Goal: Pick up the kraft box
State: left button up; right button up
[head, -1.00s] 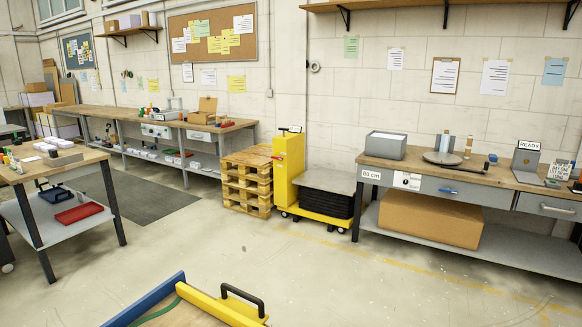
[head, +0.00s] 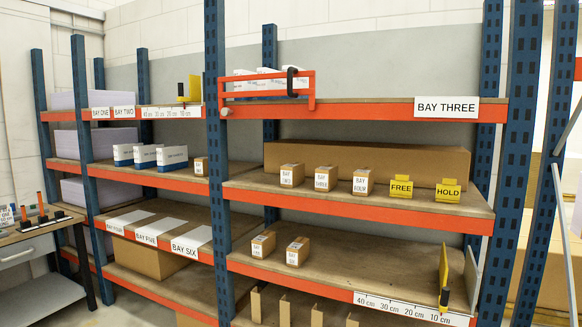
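I cannot tell which kraft box the task means, as several brown cardboard boxes show on the shelf rack. A long low box (head: 365,164) lies at the back of the right bay's middle shelf. Small labelled boxes stand in front of it: one at left (head: 292,175), one in the middle (head: 326,178) and one at right (head: 362,181). Two more small ones, left (head: 263,244) and right (head: 297,251), stand on the shelf below. A larger box (head: 150,258) sits low in the left bay, and a small one (head: 201,166) stands above. Neither of my grippers is in view.
The rack has blue uprights (head: 217,150) and orange beams (head: 350,208). A red frame with a black handle (head: 291,82) is at the top shelf. A workbench (head: 40,235) stands at left.

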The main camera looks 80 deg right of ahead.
aim_at(201, 165)
jog(key=z, duration=2.1)
jog(key=i+j+z, duration=0.25)
jog(key=z, duration=0.15)
jog(key=i+j+z, duration=0.25)
jog(key=z, duration=0.2)
jog(key=j, duration=0.1)
